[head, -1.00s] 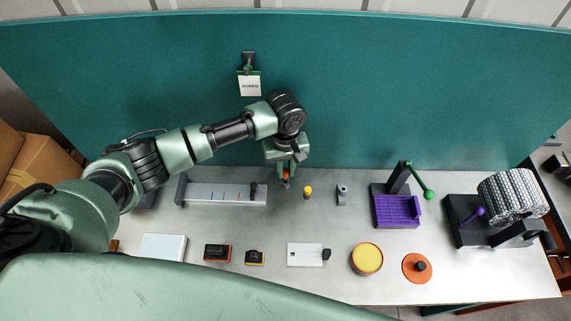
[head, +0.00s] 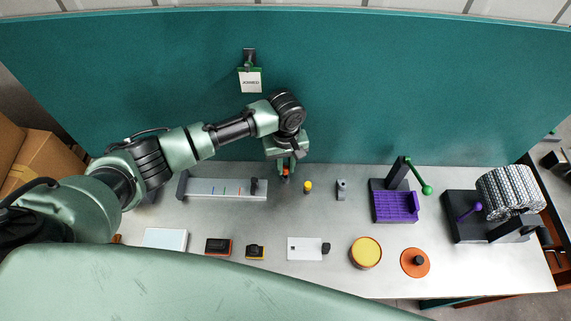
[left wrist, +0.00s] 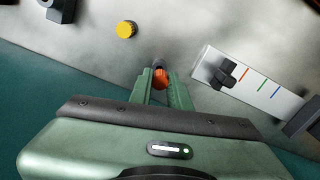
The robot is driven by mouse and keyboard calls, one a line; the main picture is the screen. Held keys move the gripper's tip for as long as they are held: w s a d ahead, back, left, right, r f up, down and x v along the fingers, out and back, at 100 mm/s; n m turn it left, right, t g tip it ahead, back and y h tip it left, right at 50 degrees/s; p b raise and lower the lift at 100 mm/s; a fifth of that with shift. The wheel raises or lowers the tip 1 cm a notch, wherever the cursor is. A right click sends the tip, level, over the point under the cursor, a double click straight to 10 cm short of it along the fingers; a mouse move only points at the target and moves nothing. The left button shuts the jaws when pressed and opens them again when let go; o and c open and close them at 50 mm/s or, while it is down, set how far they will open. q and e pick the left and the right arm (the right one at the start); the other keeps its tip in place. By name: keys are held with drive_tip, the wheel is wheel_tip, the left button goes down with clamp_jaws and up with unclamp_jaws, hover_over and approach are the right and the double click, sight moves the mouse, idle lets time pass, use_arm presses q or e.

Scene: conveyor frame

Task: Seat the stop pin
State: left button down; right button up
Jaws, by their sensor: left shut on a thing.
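My left gripper (head: 286,172) is shut on a small orange piece with a dark end, which I take to be the stop pin (left wrist: 161,78). It also shows as an orange spot in the head view (head: 286,174). The fingers stand over the back part of the bench, just right of the grey scale rail (head: 205,190). The fingers hide part of the pin, and I cannot tell whether its end touches the bench. A yellow-topped peg (head: 308,187) stands a little to the right. My right gripper is not in view.
The rail carries a dark slider (left wrist: 226,75). A small grey bracket (head: 341,190), a purple tray fixture (head: 395,207) and a chain roller unit (head: 510,195) stand to the right. Along the front lie a white card plate (head: 302,252), a yellow-topped tub (head: 366,252) and an orange disc (head: 415,263).

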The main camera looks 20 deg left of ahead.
use_arm(q)
drive_tip(key=shift+p, duration=0.55)
drive_tip(key=shift+f, duration=0.25)
drive_tip(key=shift+f+b, duration=0.7)
drive_tip(key=shift+f, duration=0.45)
drive_tip(key=c, duration=1.3)
unclamp_jaws()
drive_tip(key=shift+o, duration=0.2)
